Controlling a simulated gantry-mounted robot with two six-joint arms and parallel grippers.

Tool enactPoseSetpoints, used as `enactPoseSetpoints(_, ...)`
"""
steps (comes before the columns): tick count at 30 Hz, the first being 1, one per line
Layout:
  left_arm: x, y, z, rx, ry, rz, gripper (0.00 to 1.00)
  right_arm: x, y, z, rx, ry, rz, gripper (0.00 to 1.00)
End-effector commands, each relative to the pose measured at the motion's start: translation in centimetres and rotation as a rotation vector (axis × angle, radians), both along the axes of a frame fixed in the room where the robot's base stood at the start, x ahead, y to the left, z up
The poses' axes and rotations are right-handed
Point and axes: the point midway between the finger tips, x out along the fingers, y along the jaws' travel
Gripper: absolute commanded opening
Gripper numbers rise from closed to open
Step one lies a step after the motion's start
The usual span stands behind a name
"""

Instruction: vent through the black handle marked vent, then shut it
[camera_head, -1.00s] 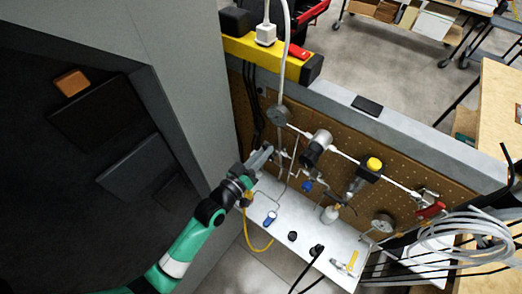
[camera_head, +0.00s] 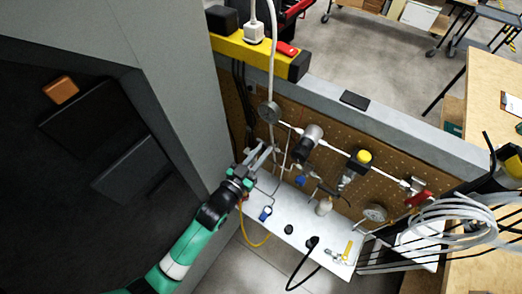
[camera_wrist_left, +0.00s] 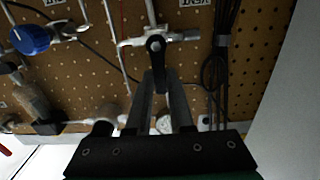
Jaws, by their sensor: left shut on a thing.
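My left gripper (camera_head: 268,150) reaches in from the left to the left end of the pegboard. In the left wrist view its two fingers (camera_wrist_left: 157,75) close together at the tips on the black handle (camera_wrist_left: 155,44). The handle sits on a small silver valve (camera_wrist_left: 178,38) on the pegboard, beside an upside-down label reading VENT (camera_wrist_left: 195,3). The fingertips hide part of the handle. My right gripper cannot be made out in either view.
A blue knob (camera_wrist_left: 30,39) is left of the valve in the wrist view. Black cables (camera_wrist_left: 222,60) hang close on its right. In the head view a round gauge (camera_head: 269,112) and a grey-black regulator (camera_head: 308,141) are on the pegboard above a white shelf (camera_head: 280,212).

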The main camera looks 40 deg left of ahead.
Motion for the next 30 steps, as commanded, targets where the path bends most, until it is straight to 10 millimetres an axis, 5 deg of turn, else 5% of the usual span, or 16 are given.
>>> enactPoseSetpoints(8, 0.0, 0.0, 0.1, 0.003, -0.001, -0.001, 0.0, 0.0, 0.0, 0.0, 0.0, 0.0, 0.0, 0.5)
enactPoseSetpoints(9, 0.0, 0.0, 0.1, 0.003, 0.0, -0.001, 0.22, 0.0, 0.0, 0.0, 0.0, 0.0, 0.0, 0.5)
enactPoseSetpoints(14, 0.0, 0.0, 0.0, 0.002, -0.001, -0.001, 0.5, 0.0, 0.0, 0.0, 0.0, 0.0, 0.0, 0.5)
enactPoseSetpoints(24, -0.3, -0.1, 0.0, 0.001, 0.0, 0.0, 0.5, 0.0, 0.0, 0.0, 0.0, 0.0, 0.0, 0.5)
enactPoseSetpoints(30, -3.7, -0.6, -0.1, 0.001, 0.003, -0.001, 0.5, 0.0, 0.0, 0.2, 0.0, 0.0, 0.0, 0.5)
